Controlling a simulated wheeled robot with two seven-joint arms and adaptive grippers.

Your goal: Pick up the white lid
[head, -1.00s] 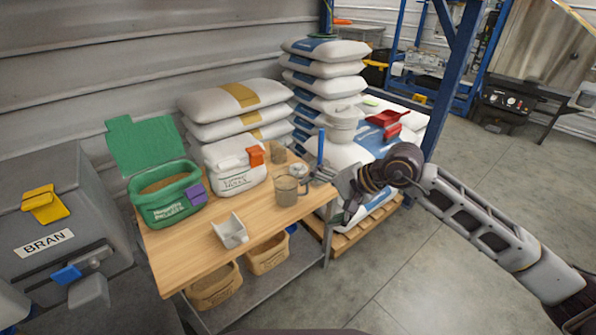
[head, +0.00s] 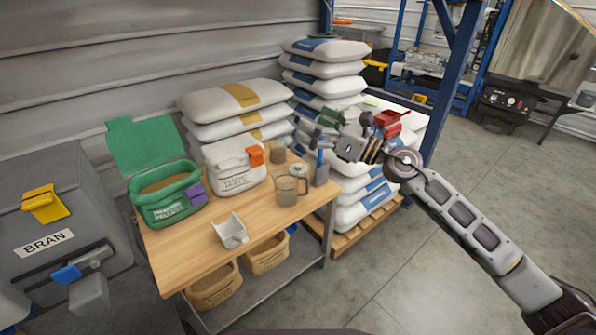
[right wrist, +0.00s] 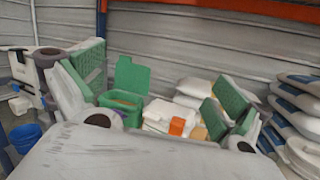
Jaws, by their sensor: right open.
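A small round whitish piece (head: 299,170), possibly the white lid, lies on the wooden table behind the clear mug; I cannot tell for certain. A white tub (head: 235,167) with a whitish top and orange clasp also stands on the table. It shows between my fingers in the right wrist view (right wrist: 160,118). My right gripper (head: 325,127) is open and empty, raised above the table's right end, in front of the sack stack. Its green-padded fingers stand wide apart in the right wrist view (right wrist: 158,88). The pale pot on the sacks is largely hidden behind it. My left gripper is out of view.
The table (head: 190,248) also bears a green open tub (head: 165,205), a white scoop (head: 230,231), a clear mug (head: 287,190) and an upright blue-handled tool (head: 321,165). Sacks (head: 235,100) stand behind. A blue post (head: 447,85) rises at right. The floor at right is clear.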

